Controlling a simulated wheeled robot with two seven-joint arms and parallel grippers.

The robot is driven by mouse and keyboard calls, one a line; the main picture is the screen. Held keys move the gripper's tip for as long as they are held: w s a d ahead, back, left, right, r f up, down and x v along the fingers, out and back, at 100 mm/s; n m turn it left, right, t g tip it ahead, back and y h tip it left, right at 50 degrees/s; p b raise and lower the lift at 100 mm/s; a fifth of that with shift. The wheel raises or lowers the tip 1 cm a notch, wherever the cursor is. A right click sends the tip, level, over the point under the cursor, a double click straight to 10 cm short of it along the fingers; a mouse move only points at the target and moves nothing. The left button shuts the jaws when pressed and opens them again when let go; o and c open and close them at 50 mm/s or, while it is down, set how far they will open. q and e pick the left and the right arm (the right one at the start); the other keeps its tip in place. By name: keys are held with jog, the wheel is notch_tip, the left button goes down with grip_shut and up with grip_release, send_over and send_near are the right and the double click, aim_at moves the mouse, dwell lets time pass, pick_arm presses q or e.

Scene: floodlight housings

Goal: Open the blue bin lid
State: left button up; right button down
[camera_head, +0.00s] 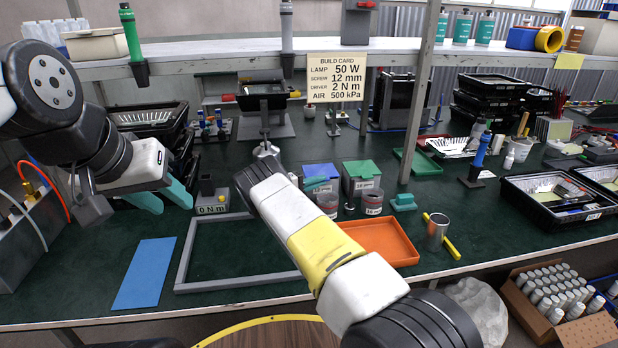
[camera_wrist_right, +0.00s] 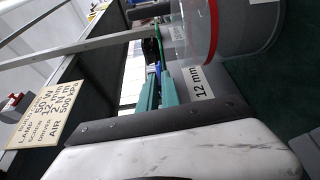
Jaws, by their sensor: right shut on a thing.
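The blue bin lid (camera_head: 322,171) is on a small bin at the middle of the bench, left of a bin with a green lid (camera_head: 362,168). How far it is tilted is hard to tell. My right gripper (camera_head: 318,182) has its teal fingertips at the lid's front edge. In the right wrist view, the teal fingers (camera_wrist_right: 152,95) are close together, with a blue strip of the lid (camera_wrist_right: 156,72) beside their tips; the grip itself is partly hidden. My left gripper (camera_head: 164,198) is open and empty above the bench at the left.
Clear jars with red bands (camera_head: 372,201) stand in front of the bins. An orange tray (camera_head: 385,240), a grey frame (camera_head: 186,258) and a blue mat (camera_head: 146,272) lie toward the front. A metal cup (camera_head: 437,232) stands right of the tray. A post (camera_head: 420,95) rises behind.

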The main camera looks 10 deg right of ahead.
aim_at(318, 171)
jog(key=shift+w+r+n+g+y, duration=0.25)
jog(key=shift+w+r+n, duration=0.35)
jog(key=shift+r, duration=0.65)
jog(key=shift+w+r+n+g+y, duration=0.15)
jog(key=shift+w+r+n+y, duration=0.2)
jog(key=shift+r+n, duration=0.65)
jog(key=shift+w+r+n+g+y, duration=0.2)
jog(key=shift+w+r+n, duration=0.25)
jog(key=shift+r, duration=1)
jog(key=c, duration=1.6)
grip_release()
jog(key=shift+o, duration=0.2)
jog(key=shift+f, duration=0.1)
jog(key=shift+a, duration=0.15)
jog(key=v, duration=0.7)
jog(key=shift+a, duration=0.25)
